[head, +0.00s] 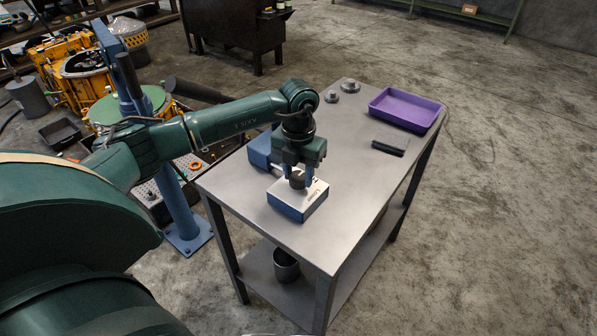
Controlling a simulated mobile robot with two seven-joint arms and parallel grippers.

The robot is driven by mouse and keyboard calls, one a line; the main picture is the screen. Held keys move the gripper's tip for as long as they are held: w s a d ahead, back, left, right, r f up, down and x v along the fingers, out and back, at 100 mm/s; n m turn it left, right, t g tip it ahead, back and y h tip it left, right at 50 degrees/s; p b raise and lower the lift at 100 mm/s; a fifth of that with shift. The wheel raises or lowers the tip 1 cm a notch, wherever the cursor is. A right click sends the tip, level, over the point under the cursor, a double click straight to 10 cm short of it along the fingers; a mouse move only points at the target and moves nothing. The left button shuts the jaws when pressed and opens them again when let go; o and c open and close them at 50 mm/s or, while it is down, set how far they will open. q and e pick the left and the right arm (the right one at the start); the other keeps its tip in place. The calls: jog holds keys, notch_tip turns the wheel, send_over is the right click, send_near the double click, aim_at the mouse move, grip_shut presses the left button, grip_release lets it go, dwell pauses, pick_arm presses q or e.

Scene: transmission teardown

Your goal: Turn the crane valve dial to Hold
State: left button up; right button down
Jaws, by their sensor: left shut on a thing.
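The crane valve is a blue box (297,207) with a pale top plate, on the near left part of the metal table. Dark lettering shows on the plate, including "Lower" along the right side. A dark dial (297,180) stands up from the plate. My left gripper (297,179) points down over the box and is shut on the dial. The fingers hide part of the dial, and I cannot read which setting it points to. My right gripper is not in view.
The metal table (345,215) also holds a purple tray (405,109), a dark flat block (390,144) and small metal parts (349,87). A blue object (262,150) sits behind the gripper. A blue post (178,205) stands left of the table. Floor at right is clear.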

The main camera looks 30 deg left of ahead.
aim_at(299, 176)
pick_arm(q)
jog(key=o, duration=1)
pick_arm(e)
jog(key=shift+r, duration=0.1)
pick_arm(q)
notch_tip(299, 176, up, 13)
jog(key=shift+r+b, duration=0.15)
jog(key=shift+b, duration=0.35)
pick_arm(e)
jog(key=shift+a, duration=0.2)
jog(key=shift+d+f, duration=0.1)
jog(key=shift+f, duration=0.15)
